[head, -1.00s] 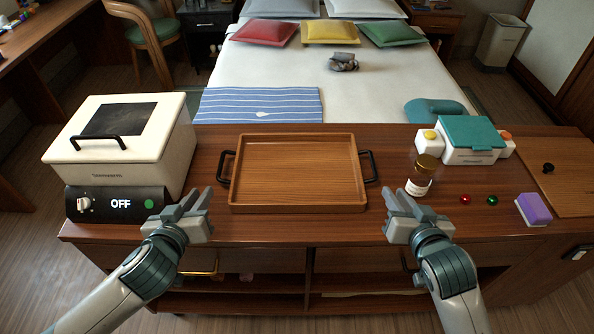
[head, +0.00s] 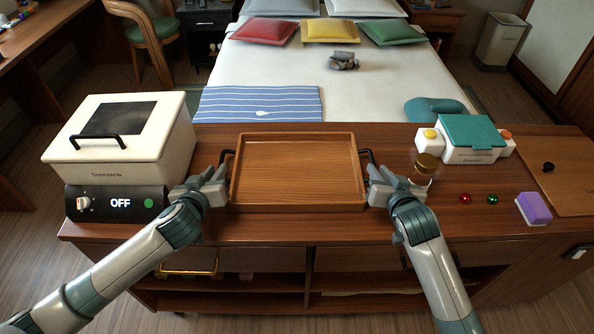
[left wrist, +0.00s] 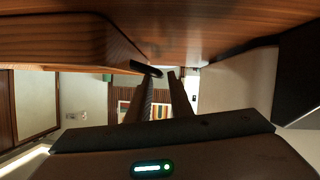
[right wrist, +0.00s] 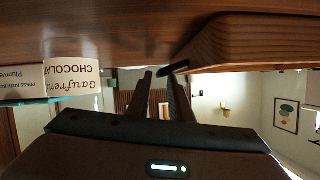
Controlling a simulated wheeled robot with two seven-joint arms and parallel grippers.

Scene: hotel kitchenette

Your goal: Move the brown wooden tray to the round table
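The brown wooden tray (head: 297,172) lies flat and empty on the wooden counter, with a black handle on each side. My left gripper (head: 216,176) is open at the tray's left handle (head: 226,158). In the left wrist view this handle (left wrist: 146,68) shows close to the fingertips. My right gripper (head: 377,176) is open at the right handle (head: 368,156). In the right wrist view that handle (right wrist: 174,68) shows close to the fingertips. I cannot tell whether either gripper touches its handle. No round table shows in these frames.
A white cooker (head: 125,150) stands left of my left gripper. A teal-and-white box (head: 472,138), red and green balls and a purple block (head: 533,208) are further right. A bed is behind.

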